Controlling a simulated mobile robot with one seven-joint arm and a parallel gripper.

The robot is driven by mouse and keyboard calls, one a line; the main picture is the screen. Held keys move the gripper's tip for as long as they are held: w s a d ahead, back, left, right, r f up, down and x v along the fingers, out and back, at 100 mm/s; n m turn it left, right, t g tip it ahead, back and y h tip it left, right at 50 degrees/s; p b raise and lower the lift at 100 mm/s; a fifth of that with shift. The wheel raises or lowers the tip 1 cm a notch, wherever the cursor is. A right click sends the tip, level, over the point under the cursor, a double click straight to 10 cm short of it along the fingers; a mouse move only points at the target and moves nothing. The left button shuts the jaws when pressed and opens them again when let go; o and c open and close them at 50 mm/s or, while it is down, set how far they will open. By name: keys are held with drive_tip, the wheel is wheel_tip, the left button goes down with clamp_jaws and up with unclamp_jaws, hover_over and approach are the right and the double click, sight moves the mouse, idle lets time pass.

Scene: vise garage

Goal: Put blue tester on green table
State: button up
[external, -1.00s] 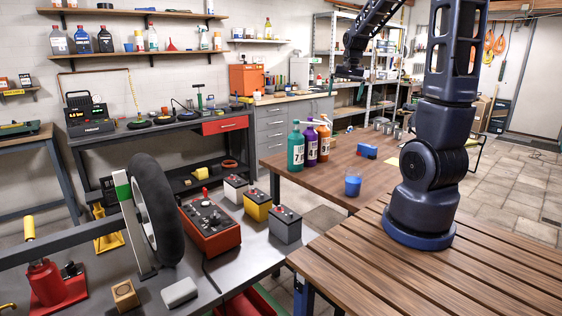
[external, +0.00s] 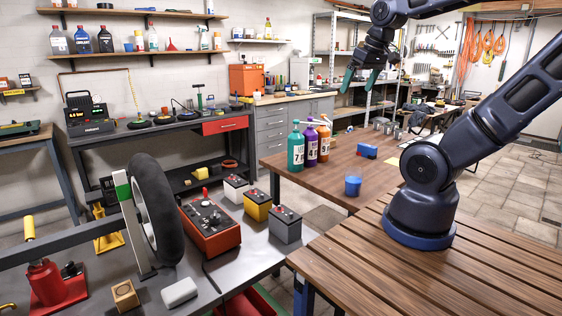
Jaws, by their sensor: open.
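A small blue box with a red part (external: 367,151), which looks like the blue tester, lies on the brown wooden table (external: 345,172) in the middle of the external view. My gripper (external: 358,84) is open and empty. Its two dark green fingertips point down, apart, high above the far side of that table and well clear of the blue box. I cannot make out a table with a green top in this view.
Three numbered bottles, teal (external: 296,146), purple (external: 311,145) and orange (external: 324,140), stand left of the blue box. A blue cup (external: 353,186) stands nearer. Several small metal cylinders (external: 388,128) stand behind. The slatted wooden top (external: 400,280) is clear in front.

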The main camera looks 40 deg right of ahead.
drive_tip(key=shift+s+a+f+n, duration=0.15)
drive_tip(key=shift+s+a+n, duration=0.2)
drive_tip(key=shift+s, duration=0.45)
drive_tip(key=shift+w, duration=0.1)
